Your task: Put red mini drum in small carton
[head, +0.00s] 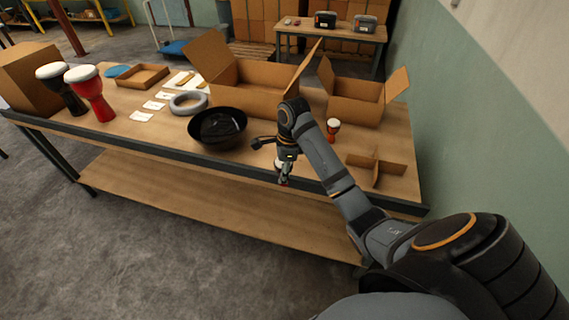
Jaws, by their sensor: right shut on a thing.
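A red mini drum (333,129) with a white head stands upright on the table, right of my right gripper and in front of the small carton. The small carton (354,110) stands open at the table's back right, its flaps spread. My right gripper (284,177) points down near the table's front edge. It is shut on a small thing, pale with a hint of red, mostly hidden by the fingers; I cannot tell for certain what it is. My left gripper is not in view.
A larger open carton (252,100) stands left of the small one. A black bowl (217,128) and grey ring (188,103) lie left of my gripper. Two larger drums, red (92,98) and dark (66,92), stand far left. Crossed cardboard dividers (376,169) lie at right.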

